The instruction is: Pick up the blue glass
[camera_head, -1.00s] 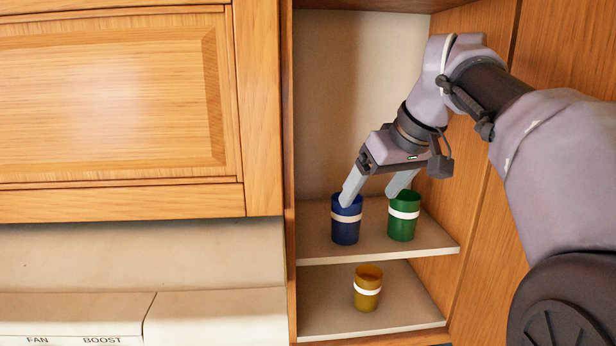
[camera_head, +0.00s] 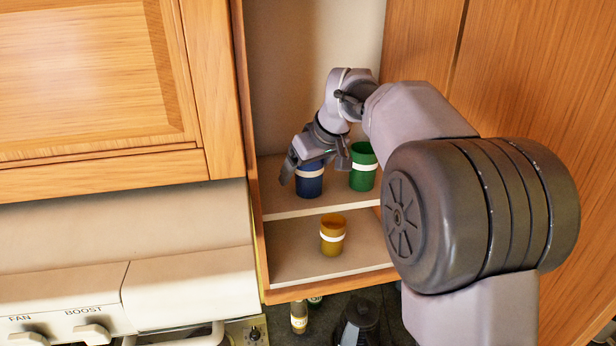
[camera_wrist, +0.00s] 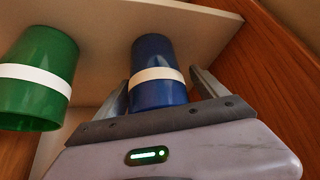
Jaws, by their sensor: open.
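The blue glass (camera_head: 309,181), with a pale band, stands on the upper shelf of the open cabinet. My gripper (camera_head: 316,176) is open at the blue glass, partly covering its top in the head view. In the wrist view the blue glass (camera_wrist: 157,75) shows between the two spread fingers of my gripper (camera_wrist: 162,88). I cannot tell whether either finger touches it.
A green glass (camera_head: 363,170) with a white band stands close to the right of the blue one; it is large in the wrist view (camera_wrist: 42,90). A yellow glass (camera_head: 332,237) stands on the lower shelf (camera_head: 292,267). Cabinet walls are close on both sides.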

